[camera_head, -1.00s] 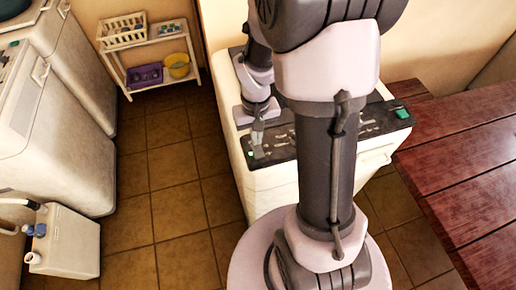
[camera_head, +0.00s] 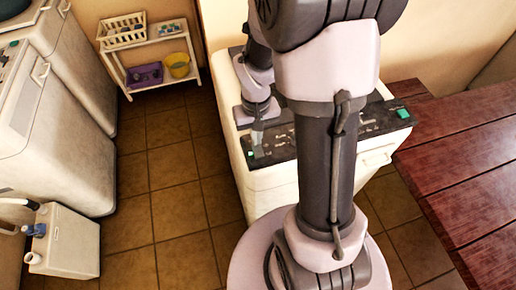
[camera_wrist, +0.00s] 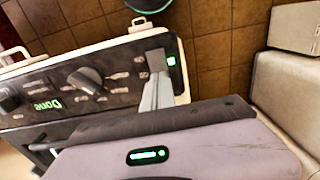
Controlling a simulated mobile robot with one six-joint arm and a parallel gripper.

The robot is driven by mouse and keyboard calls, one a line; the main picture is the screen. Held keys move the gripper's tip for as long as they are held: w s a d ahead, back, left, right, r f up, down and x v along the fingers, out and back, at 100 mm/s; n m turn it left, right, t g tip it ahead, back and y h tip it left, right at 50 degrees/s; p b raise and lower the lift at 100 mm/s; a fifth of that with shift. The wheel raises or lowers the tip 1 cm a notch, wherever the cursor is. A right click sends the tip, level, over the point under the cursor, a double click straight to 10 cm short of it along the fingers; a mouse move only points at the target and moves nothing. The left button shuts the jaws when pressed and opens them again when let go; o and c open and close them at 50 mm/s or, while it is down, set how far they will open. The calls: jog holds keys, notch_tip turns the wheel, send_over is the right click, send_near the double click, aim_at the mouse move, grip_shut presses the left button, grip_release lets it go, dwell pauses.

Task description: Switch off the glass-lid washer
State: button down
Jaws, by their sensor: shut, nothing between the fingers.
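A white washer (camera_head: 268,180) stands in the middle of the head view, with a dark control panel (camera_head: 284,145) along its near top edge. A lit green button (camera_wrist: 171,60) is at one end of the panel; it also shows at the panel's left end in the head view (camera_head: 250,154). My gripper (camera_head: 257,150) is shut and empty, pointing down at that end. In the wrist view its fingertips (camera_wrist: 157,58) are right beside the green button; I cannot tell whether they touch it. The panel has a knob (camera_wrist: 88,80) and a green "Done" display (camera_wrist: 45,105). My arm hides much of the washer's top.
Other white machines (camera_head: 62,120) stand at the left, with a white canister (camera_head: 70,243) on the floor. A shelf (camera_head: 150,62) with a basket and a yellow bucket (camera_head: 178,66) is at the back. A red wooden table (camera_head: 465,160) is at the right. The tiled floor between is clear.

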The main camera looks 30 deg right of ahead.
jog(key=shift+f+b, duration=0.65)
jog(key=shift+f, duration=0.2)
jog(key=shift+r, duration=0.1)
notch_tip(320, 180, up, 7)
jog(key=p, duration=0.5)
jog(key=shift+p, duration=0.4)
jog(key=s+a+r+m+t+y+b, duration=0.1)
jog(key=s+a+t+b, duration=0.4)
jog(key=s+a+b, duration=0.6)
jog(key=a+r+y+b, duration=0.1)
jog(key=a+r+b, duration=0.1)
jog(key=b, duration=0.3)
jog(key=shift+s+a+r+t+b, duration=0.15)
jog(key=shift+a+t+b, duration=0.25)
jog(key=shift+a, duration=0.35)
